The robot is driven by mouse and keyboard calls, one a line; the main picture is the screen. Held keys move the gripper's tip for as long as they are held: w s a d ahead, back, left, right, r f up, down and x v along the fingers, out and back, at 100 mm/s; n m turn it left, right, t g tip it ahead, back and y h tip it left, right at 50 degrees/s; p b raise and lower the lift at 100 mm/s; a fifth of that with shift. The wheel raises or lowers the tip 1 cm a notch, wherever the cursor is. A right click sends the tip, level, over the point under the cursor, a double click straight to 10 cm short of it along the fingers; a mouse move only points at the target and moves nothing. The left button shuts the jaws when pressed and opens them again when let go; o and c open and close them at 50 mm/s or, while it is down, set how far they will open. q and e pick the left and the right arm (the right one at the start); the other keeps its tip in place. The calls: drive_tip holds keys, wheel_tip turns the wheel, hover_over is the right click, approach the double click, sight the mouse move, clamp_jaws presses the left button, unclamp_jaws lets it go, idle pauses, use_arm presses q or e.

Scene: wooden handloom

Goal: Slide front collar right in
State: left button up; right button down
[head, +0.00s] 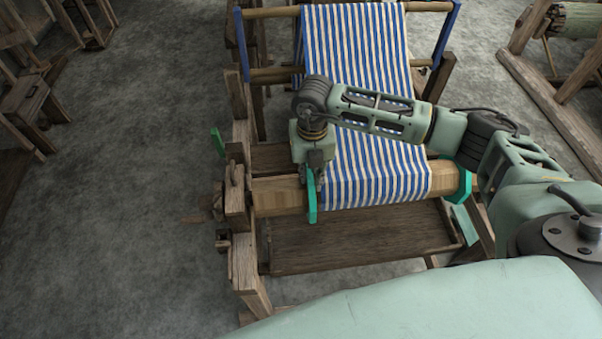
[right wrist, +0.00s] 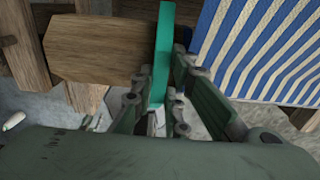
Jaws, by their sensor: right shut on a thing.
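A teal collar (head: 311,203) sits around the wooden front beam (head: 278,196), just left of the striped cloth's edge. My right gripper (head: 315,178) reaches down from above and is shut on this collar. In the right wrist view the collar (right wrist: 164,45) stands upright between the fingers of my right gripper (right wrist: 160,98), with bare beam (right wrist: 100,52) to its left. The blue and white cloth (head: 370,160) is wound on the beam. My left gripper is not in view.
The loom's wooden left post (head: 236,195) stands at the beam's left end. A wooden board (head: 360,237) lies below the beam. A blue frame (head: 445,35) holds the cloth at the back. Open grey floor (head: 130,190) lies to the left.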

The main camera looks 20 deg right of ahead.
drive_tip(key=shift+d, duration=0.2)
drive_tip(key=c, duration=1.7)
unclamp_jaws()
drive_tip(key=shift+s+d, duration=0.15)
drive_tip(key=shift+r, duration=0.2)
wheel_tip(320, 180, up, 12)
drive_tip(key=shift+f, duration=0.2)
